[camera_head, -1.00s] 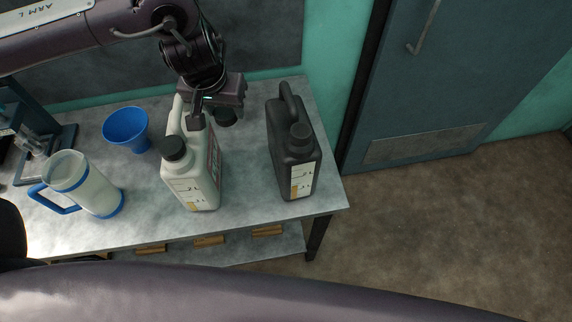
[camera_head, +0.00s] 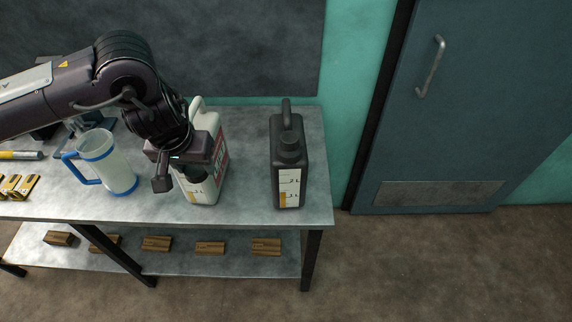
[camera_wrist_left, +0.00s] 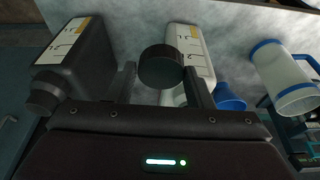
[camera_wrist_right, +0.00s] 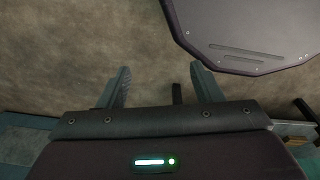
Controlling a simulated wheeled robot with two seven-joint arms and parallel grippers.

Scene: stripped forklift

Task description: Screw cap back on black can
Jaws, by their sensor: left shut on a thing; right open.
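The black can (camera_head: 288,180) stands upright at the right end of the metal bench. It has a handle and a dark neck on top; I cannot tell whether that neck is bare. It also shows at the left of the left wrist view (camera_wrist_left: 82,62). My left gripper (camera_head: 180,182) is in front of the white can (camera_head: 217,165), left of the black can. In the left wrist view its fingers are shut on a round black cap (camera_wrist_left: 160,66). My right gripper (camera_wrist_right: 160,75) is open and empty, with floor behind it in its wrist view.
A clear jug with blue trim (camera_head: 112,170) stands left of the white can. A blue funnel (camera_wrist_left: 229,97) shows in the left wrist view. Wooden blocks (camera_head: 157,243) lie on the lower shelf. A blue door (camera_head: 440,120) stands right of the bench, with clear floor before it.

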